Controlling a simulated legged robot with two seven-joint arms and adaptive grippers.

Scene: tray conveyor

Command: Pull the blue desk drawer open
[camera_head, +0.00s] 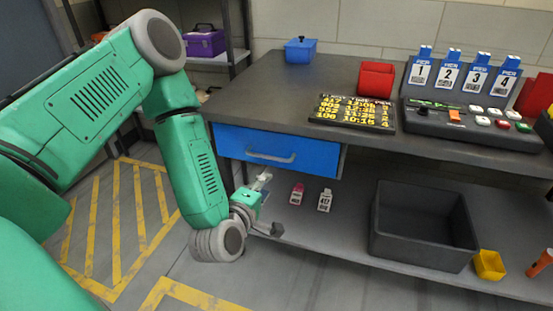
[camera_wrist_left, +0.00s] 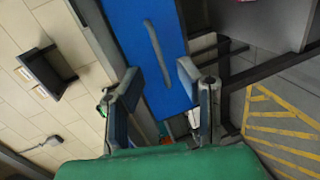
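The blue desk drawer (camera_head: 278,150) sits under the left part of the dark desk top and looks shut. Its grey bar handle (camera_head: 271,157) runs along the front. My left gripper (camera_head: 270,203) is below and in front of the drawer, apart from the handle. In the left wrist view the blue drawer front (camera_wrist_left: 152,50) and the handle (camera_wrist_left: 158,52) lie ahead, beyond the fingers. The two fingers of my left gripper (camera_wrist_left: 158,100) are spread wide with nothing between them. My right gripper is not in either view.
The desk top (camera_head: 330,80) holds a blue box (camera_head: 300,50), a red bin (camera_head: 376,79), a display board (camera_head: 355,112) and a numbered panel. The lower shelf holds tags, a dark crate (camera_head: 422,224) and a yellow bin (camera_head: 489,265). Floor is clear in front.

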